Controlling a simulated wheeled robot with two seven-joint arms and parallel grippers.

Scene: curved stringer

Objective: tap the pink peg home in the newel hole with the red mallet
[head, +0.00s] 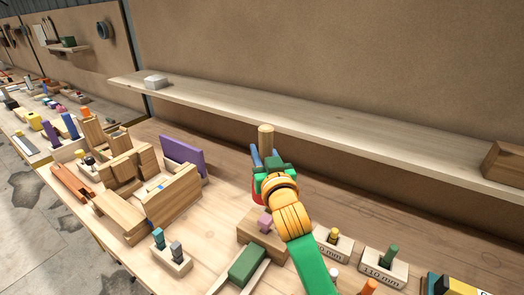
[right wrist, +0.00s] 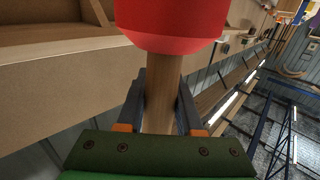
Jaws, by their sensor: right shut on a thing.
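The pink peg (head: 265,222) stands up out of the top of a wooden block (head: 252,236), which I take for the newel; its hole is hidden. My right gripper (head: 266,160) is above and just behind the peg in the head view. It is shut on the wooden handle (right wrist: 162,95) of the red mallet, between two dark fingers. The red mallet head (right wrist: 170,22) fills the top of the right wrist view. In the head view only a sliver of red shows (head: 257,197), left of my wrist, and the handle end (head: 265,140) sticks up. My left gripper is out of view.
A green block (head: 248,264) lies in front of the newel. Labelled peg stands (head: 384,266) are at right. A wooden assembly with a purple board (head: 184,157) is at left. A long shelf (head: 300,128) runs behind. The bench between purple board and mallet is clear.

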